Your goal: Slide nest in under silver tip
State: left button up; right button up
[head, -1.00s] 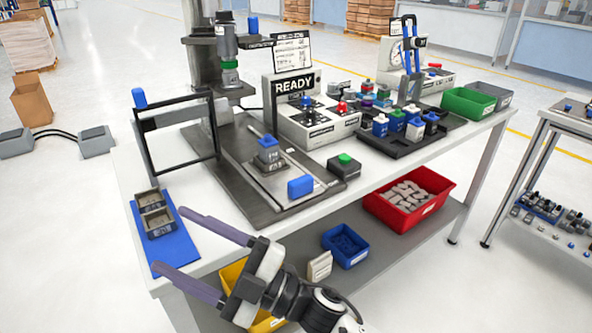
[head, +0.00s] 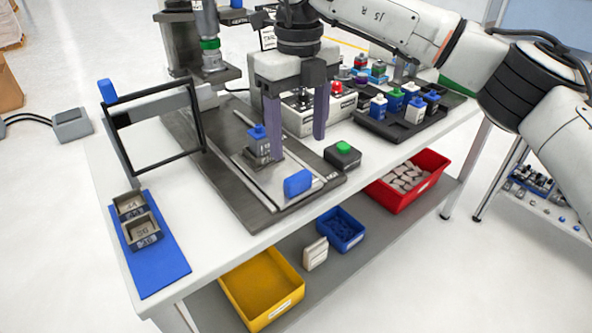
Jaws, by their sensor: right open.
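The slide nest, a grey block (head: 260,150) with a blue top, sits on a flat grey slide plate (head: 275,175) on the dark press base. A blue handle (head: 298,183) stands at the plate's front end. The silver tip (head: 213,63) hangs below a green ring on the press column, behind and left of the nest. My right gripper (head: 297,148) is open, with two purple fingers pointing down over the base. Its left finger overlaps the nest's right side in the picture; I cannot tell whether they touch. My left gripper is not in view.
A black hinged frame (head: 155,125) with a blue knob stands open left of the press. A green button box (head: 342,155) sits right of the handle. A blue mat (head: 165,270) with two trays lies at the left. A black rack (head: 395,128) of bottles stands at right.

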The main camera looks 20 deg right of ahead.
aim_at(298, 175)
notch_tip(298, 175, down, 10)
dwell(0.4)
jog(key=c, duration=1.5)
jog(key=shift+w+r, duration=0.1)
